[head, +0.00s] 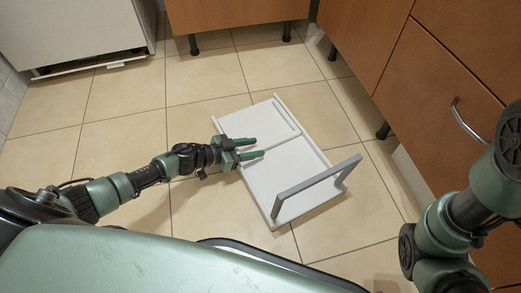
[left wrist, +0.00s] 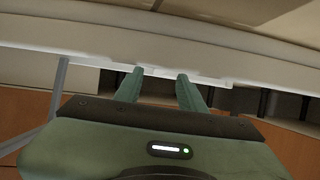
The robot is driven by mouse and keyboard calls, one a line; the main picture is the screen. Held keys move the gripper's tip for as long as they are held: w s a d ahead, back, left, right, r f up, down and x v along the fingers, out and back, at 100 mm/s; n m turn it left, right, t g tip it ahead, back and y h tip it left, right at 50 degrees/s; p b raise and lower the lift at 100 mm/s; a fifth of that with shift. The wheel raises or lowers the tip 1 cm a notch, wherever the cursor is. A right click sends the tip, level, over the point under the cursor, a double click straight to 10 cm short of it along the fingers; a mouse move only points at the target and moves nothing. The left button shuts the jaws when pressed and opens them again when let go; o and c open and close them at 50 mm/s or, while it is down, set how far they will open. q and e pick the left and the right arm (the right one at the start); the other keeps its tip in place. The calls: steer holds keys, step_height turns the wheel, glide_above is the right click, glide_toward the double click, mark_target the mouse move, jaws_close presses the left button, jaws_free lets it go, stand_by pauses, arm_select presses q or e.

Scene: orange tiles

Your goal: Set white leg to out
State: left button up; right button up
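A white tabletop panel (head: 310,165) lies on the tiled floor. At its near right end a grey U-shaped leg (head: 315,183) stands raised. At its far left end a white leg frame (head: 290,116) appears folded flat against the panel. My left gripper (head: 260,147) is over the panel's left side, near the white frame, with its fingers apart. In the left wrist view, the fingertips (left wrist: 160,76) are parted, close to a white edge; contact cannot be told. My right gripper is out of view; only part of that arm shows.
Wooden cabinets on black feet (head: 235,14) stand at the back, with a drawer cabinet (head: 440,95) at right. A white appliance (head: 75,30) is at back left. Bare tiles (head: 120,95) lie left of the panel.

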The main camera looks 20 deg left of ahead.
mark_target(264, 146)
arm_select(q)
steer(key=shift+b+x, duration=0.7)
steer(key=shift+x, duration=0.9)
jaws_close()
